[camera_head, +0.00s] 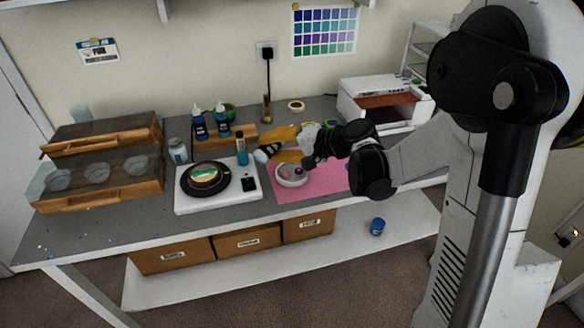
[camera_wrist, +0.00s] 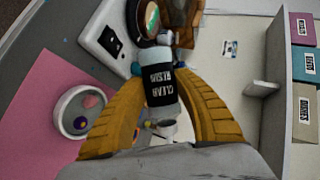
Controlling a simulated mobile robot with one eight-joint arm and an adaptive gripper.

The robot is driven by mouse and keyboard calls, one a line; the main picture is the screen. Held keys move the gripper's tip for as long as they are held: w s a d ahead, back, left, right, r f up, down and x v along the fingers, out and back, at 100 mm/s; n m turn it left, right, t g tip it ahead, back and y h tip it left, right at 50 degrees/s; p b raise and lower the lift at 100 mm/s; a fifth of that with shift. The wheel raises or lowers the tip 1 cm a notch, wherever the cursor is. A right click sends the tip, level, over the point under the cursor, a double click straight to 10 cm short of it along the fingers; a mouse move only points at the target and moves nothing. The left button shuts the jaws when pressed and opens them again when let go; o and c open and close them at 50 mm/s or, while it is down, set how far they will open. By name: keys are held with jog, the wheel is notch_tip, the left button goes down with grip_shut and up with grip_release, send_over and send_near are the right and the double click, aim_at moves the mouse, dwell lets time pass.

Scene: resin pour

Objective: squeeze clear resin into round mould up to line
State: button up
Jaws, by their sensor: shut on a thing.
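My gripper (camera_head: 281,145), with yellow fingers, is shut on the clear resin bottle (camera_wrist: 160,85). The bottle has a black label reading "CLEAR RESIN". In the head view the bottle's pale end (camera_head: 261,156) points left, and the bottle looks tilted above the bench, right of the scale. What looks like the round mould (camera_head: 205,175) sits on a black round plate (camera_head: 187,191) on the white scale (camera_head: 185,207). It shows a green and pale band over brown; it is partly seen in the wrist view (camera_wrist: 149,16). The fill line is too small to make out.
A white round dish (camera_head: 281,182) with small coloured pieces stands on the pink mat (camera_head: 315,186). A teal bottle (camera_head: 242,149) stands behind the scale. Blue-labelled bottles (camera_head: 200,125) stand farther back.

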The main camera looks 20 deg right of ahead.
jog(key=shift+s+a+r+n+t+h+p, duration=0.1)
jog(key=shift+r+n+t+h+p, duration=0.3)
jog(key=shift+n+h, duration=0.5)
jog(key=shift+n, duration=0.3)
